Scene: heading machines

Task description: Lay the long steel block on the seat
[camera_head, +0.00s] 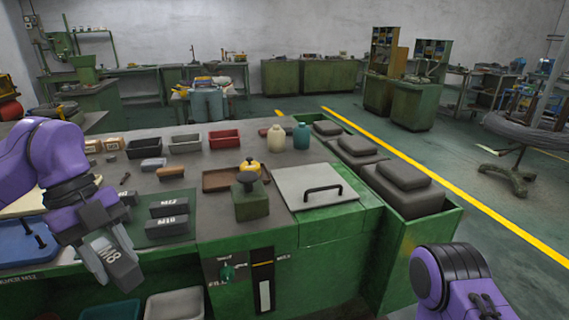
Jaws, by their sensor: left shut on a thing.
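My left gripper (110,243) is shut on a long grey steel block (121,268) marked M8. It holds the block tilted, in front of the bench's near edge at the left. Two similar dark blocks, one marked M12 (172,203) and one M10 (166,227), lie on a dark green mat (187,238) to the right of the gripper. I cannot tell for sure which surface is the seat. My right arm shows at the bottom right, but its fingers are out of frame.
A knobbed green block (251,203) and a grey lid with a black handle (316,186) stand right of the mat. Black, grey and red bins (224,139) line the back. A green trough (446,222) with dark stacked blocks bounds the right. A blue tray (20,245) lies left.

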